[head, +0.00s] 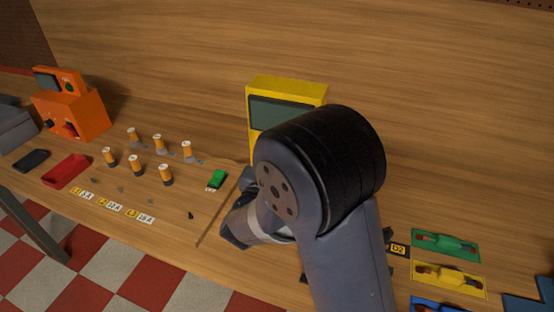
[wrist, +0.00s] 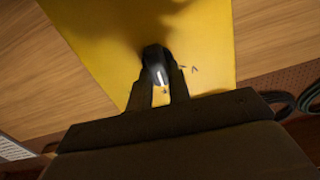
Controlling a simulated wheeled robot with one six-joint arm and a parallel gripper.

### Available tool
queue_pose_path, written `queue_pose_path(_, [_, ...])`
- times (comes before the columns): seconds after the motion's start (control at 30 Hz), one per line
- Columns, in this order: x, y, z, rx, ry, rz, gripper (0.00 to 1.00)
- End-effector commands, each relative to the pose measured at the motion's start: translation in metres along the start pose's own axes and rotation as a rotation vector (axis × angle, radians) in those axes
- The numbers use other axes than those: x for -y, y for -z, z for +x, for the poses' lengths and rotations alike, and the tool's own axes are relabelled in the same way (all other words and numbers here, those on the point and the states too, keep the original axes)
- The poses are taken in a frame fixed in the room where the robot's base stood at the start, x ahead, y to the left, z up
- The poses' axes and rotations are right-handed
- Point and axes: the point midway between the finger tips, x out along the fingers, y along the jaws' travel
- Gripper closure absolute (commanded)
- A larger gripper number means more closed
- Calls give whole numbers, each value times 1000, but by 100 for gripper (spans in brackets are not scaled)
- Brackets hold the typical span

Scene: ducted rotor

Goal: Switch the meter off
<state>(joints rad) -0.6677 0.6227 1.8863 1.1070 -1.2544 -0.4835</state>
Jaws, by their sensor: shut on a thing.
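The yellow meter (head: 293,86) stands upright at the back of the bench, with a dark grey-green screen on its upper face. My arm hides its lower part in the head view. In the wrist view the meter's yellow face (wrist: 110,50) fills the middle. A dark round knob (wrist: 153,54) with a white pointer mark sits on that face. My gripper (wrist: 162,85) is shut on the knob, with one finger on each side of it. Small markings show to the right of the knob. I cannot read which setting the pointer faces.
Several orange-and-white cylinders (head: 136,165), a small green part (head: 216,179) and a red tray (head: 67,171) lie to the left. An orange device (head: 72,112) stands at the far left. Green (head: 445,245) and yellow (head: 448,279) holders lie at the right. Dark cable loops (wrist: 310,95) show beside the meter.

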Motion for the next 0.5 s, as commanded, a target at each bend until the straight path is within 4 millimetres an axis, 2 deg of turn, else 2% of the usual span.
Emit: queue_pose_path(0.5, [0, -1, 0, 2, 1, -77, 100])
